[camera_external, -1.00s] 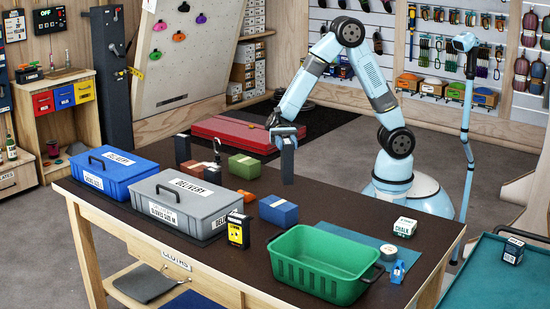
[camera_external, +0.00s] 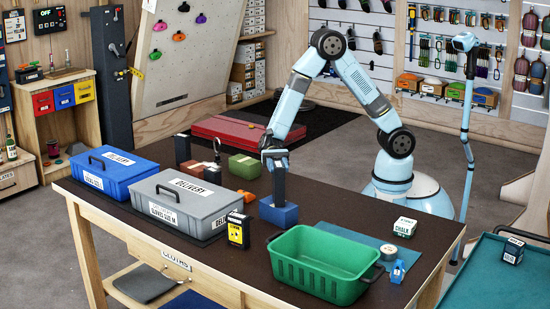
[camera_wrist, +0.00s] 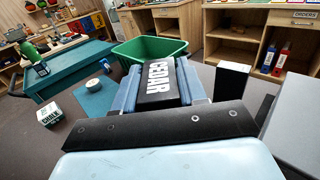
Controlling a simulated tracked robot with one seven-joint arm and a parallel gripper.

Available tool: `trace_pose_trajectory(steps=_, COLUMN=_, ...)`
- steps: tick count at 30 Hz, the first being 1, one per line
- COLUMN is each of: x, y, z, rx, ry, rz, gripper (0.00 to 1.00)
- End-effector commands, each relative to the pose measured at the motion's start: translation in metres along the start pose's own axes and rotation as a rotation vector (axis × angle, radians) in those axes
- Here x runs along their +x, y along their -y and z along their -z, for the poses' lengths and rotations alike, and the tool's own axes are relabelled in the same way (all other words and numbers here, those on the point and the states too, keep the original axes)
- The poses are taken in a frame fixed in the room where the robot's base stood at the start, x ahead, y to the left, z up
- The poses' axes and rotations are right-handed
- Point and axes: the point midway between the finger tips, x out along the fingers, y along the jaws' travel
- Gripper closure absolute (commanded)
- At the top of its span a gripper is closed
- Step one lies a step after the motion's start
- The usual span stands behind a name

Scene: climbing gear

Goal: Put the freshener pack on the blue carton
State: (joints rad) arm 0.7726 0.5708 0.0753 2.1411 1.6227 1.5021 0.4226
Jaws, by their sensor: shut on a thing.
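The freshener pack (camera_external: 279,186) is a dark upright box. It shows in the wrist view (camera_wrist: 158,84) with white CEDAR lettering. My gripper (camera_external: 275,160) is shut on its upper part, pointing down. The blue carton (camera_external: 278,215) lies on the dark table top directly below. The pack's lower end is at the carton's top face and looks to meet it; I cannot tell whether its weight rests there. Blue surfaces show on both sides of the pack in the wrist view.
A green basket (camera_external: 318,281) stands in front of the carton. A grey case (camera_external: 180,222), a blue case (camera_external: 116,190) and a yellow-black box (camera_external: 237,232) are to the left. A chalk box (camera_external: 404,227) and tape roll (camera_external: 389,252) are on the right.

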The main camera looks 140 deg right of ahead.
Motion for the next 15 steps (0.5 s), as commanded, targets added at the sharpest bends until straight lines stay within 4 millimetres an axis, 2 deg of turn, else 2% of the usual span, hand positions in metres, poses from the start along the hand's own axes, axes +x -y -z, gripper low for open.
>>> trace_pose_trajectory(steps=4, x=-0.0001, y=0.0000, z=0.0016, rx=0.001, ry=0.000, rz=0.000, gripper=1.00)
trace_pose_trajectory(steps=5, x=-0.0001, y=0.0000, z=0.0016, rx=0.001, ry=0.000, rz=0.000, gripper=0.57)
trace_pose_trajectory(steps=12, x=-0.0001, y=-0.0001, z=0.0016, rx=0.001, ry=0.000, rz=0.000, gripper=0.34)
trace_pose_trajectory(steps=15, x=-0.0001, y=-0.0001, z=0.0015, rx=0.001, ry=0.000, rz=0.000, gripper=0.34)
